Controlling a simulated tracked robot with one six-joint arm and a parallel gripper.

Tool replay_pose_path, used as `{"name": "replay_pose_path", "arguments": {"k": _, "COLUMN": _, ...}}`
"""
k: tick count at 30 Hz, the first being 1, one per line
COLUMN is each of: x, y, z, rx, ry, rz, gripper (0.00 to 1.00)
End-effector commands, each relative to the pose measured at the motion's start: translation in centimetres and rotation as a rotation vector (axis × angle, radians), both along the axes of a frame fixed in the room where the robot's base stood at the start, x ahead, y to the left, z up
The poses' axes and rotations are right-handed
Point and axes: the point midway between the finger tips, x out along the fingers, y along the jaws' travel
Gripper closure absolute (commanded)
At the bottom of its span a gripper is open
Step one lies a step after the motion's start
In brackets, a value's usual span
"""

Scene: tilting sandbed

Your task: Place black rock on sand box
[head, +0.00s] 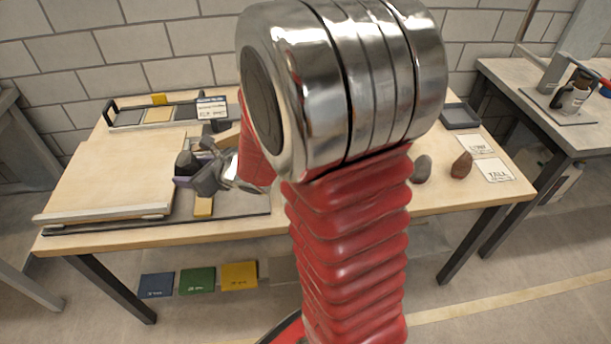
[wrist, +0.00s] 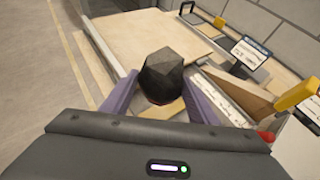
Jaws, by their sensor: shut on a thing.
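The black rock (wrist: 163,77) is between the two purple fingers of my gripper (wrist: 160,98) in the wrist view. It is dark and faceted. In the head view the black rock (head: 186,161) shows at the end of my gripper (head: 192,172), next to the right side of the sand box. The sand box (head: 125,170) is a wide, flat, pale surface on the left of the table. It also shows beyond the rock in the wrist view (wrist: 135,40). My red arm hides the middle of the table in the head view.
A grey rock (head: 422,169) and a brown rock (head: 461,165) lie on the right of the table, near paper labels (head: 495,170). A dark tray (head: 460,116) is behind them. A yellow block (head: 203,207) lies near the table's front edge. A black-framed rack (head: 160,115) stands at the back left.

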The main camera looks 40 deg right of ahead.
Motion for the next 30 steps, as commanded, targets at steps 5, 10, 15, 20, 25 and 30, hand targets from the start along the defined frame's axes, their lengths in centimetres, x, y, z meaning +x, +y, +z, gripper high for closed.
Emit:
{"name": "replay_pose_path", "arguments": {"k": 5, "x": -0.2, "y": -4.6, "z": 0.4, "rx": -0.002, "ry": -0.011, "rz": -0.046, "gripper": 0.89}}
{"name": "replay_pose_path", "arguments": {"k": 10, "x": -0.9, "y": -9.2, "z": 0.7, "rx": -0.003, "ry": -0.019, "rz": -0.09, "gripper": 0.89}}
{"name": "replay_pose_path", "arguments": {"k": 15, "x": -2.1, "y": -13.8, "z": 0.8, "rx": -0.006, "ry": -0.021, "rz": -0.13, "gripper": 0.89}}
{"name": "replay_pose_path", "arguments": {"k": 20, "x": -3.7, "y": -17.9, "z": 0.9, "rx": -0.006, "ry": -0.021, "rz": -0.17, "gripper": 0.89}}
{"name": "replay_pose_path", "arguments": {"k": 25, "x": -5.8, "y": -22.1, "z": 0.9, "rx": -0.006, "ry": -0.017, "rz": -0.21, "gripper": 0.89}}
{"name": "replay_pose_path", "arguments": {"k": 30, "x": -8.4, "y": -26.0, "z": 0.9, "rx": -0.004, "ry": -0.009, "rz": -0.25, "gripper": 0.89}}
